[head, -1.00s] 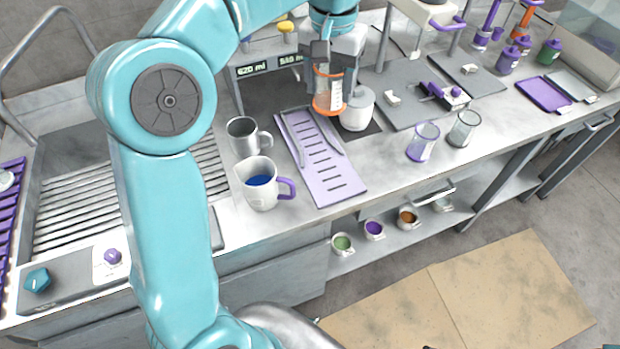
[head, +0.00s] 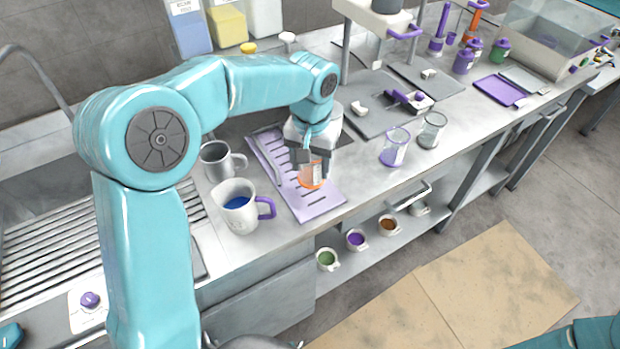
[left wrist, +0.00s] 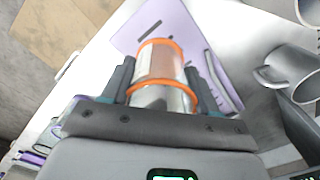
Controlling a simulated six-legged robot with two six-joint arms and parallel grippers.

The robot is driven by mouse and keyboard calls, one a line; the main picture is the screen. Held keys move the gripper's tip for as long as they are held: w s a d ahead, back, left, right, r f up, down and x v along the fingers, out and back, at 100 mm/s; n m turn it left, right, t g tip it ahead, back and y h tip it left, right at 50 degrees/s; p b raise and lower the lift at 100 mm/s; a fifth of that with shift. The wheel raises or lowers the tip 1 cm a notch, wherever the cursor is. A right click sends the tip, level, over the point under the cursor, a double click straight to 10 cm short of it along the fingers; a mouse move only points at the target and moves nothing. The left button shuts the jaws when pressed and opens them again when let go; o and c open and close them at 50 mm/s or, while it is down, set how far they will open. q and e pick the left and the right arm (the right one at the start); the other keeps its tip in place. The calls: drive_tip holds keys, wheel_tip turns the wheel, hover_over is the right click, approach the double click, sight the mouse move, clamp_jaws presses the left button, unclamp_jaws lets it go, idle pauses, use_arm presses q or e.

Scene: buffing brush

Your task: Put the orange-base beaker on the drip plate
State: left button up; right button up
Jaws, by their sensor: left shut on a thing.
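The orange-base beaker (head: 311,177) is clear with orange bands. My left gripper (head: 312,161) is shut on it, above the lower half of the drip plate in the head view. The drip plate (head: 322,205) is pale purple with a row of dark slots. In the left wrist view the beaker (left wrist: 160,62) sits between the two fingers (left wrist: 160,84), with the plate (left wrist: 180,28) behind it. I cannot tell whether the beaker touches the plate. My right gripper is not in view.
A white mug with blue liquid (head: 238,204) and a grey metal mug (head: 218,161) stand left of the plate. A purple-base beaker (head: 394,148) and a dark-base beaker (head: 431,131) stand to the right. Small cups line the shelf below.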

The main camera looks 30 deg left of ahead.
sight(311, 179)
use_arm(q)
wheel_tip(311, 179, down, 4)
drive_tip(key=shift+f, duration=0.5)
drive_tip(key=shift+s, duration=0.1)
drive_tip(key=shift+f, duration=0.15)
drive_tip(key=o, duration=1.1)
